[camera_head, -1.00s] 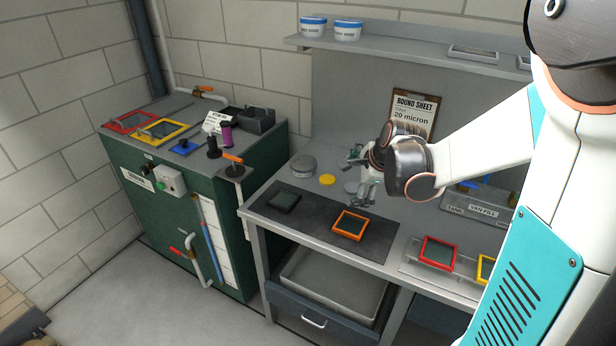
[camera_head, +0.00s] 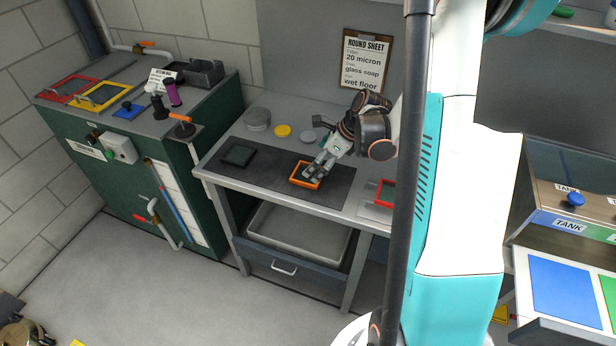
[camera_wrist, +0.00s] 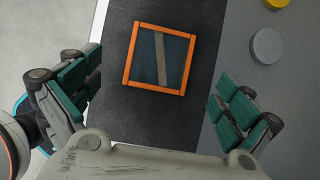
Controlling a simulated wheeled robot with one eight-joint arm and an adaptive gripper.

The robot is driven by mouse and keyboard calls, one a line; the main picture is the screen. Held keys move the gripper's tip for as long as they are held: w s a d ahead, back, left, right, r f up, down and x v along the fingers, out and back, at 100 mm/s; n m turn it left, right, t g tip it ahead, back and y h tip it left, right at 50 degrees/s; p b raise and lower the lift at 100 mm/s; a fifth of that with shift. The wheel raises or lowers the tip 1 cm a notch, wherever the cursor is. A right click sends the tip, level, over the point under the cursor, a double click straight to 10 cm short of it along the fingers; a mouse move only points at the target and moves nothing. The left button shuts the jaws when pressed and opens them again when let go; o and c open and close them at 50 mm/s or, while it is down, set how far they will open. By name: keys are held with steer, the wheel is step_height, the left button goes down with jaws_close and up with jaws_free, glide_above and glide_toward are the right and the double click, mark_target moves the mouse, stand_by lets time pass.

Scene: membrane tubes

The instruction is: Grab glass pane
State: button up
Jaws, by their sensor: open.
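An orange square frame (camera_head: 294,179) lies on the dark mat (camera_head: 268,168). It also shows in the wrist view (camera_wrist: 126,57), where it surrounds a dark glassy pane (camera_wrist: 147,60) crossed by a paler slanting strip. My gripper (camera_head: 315,171) is over the frame in the head view and partly hides it. In the wrist view its green-padded fingers (camera_wrist: 155,97) are wide apart, one on each side and nearer the bottom of the picture than the frame. Nothing is between them. A dark square piece (camera_head: 238,155) lies on the mat to the left.
A grey disc (camera_head: 280,137), a yellow lid (camera_head: 283,130) and a round grey container (camera_head: 257,119) stand behind the mat. A red frame (camera_head: 384,190) lies to the right, partly hidden by my arm. The green cabinet (camera_head: 120,190) stands at the left.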

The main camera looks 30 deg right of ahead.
steer(key=b+x, duration=0.2)
steer(key=x, duration=0.3)
steer(key=shift+d+f, duration=0.1)
steer(key=shift+f, duration=0.15)
steer(key=c, duration=1.3)
